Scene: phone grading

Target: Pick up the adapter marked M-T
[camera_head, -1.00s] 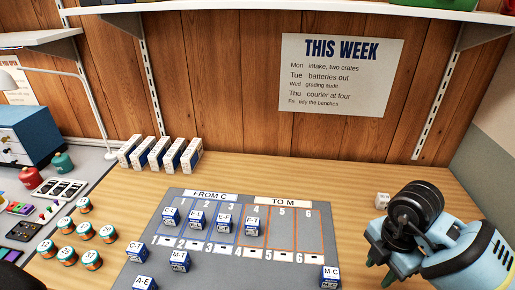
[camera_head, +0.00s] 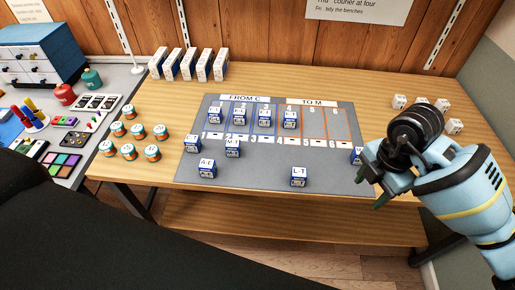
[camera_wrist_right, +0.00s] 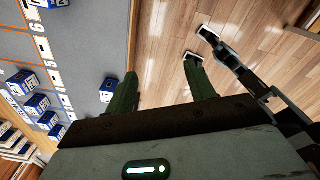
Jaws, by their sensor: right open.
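The adapter marked M-T (camera_head: 232,152) is a small blue and white box with a white label on top. It stands on the grey mat (camera_head: 265,178) just below the numbered strip, near number 2. My right gripper (camera_head: 372,184) is at the mat's right edge, well to the right of M-T, open and empty. It partly hides an adapter (camera_head: 357,155) there. In the right wrist view the two green fingers (camera_wrist_right: 162,70) are apart with nothing between them. Several adapters show at the left of that view, but I cannot tell which is M-T.
Adapters stand in columns 1 to 4 of the mat. A-E (camera_head: 207,170) and L-T (camera_head: 299,178) stand nearer the front edge, and another adapter (camera_head: 192,145) at the left. Round tins (camera_head: 127,152) stand left of the mat. White cubes (camera_head: 444,105) lie behind my right gripper.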

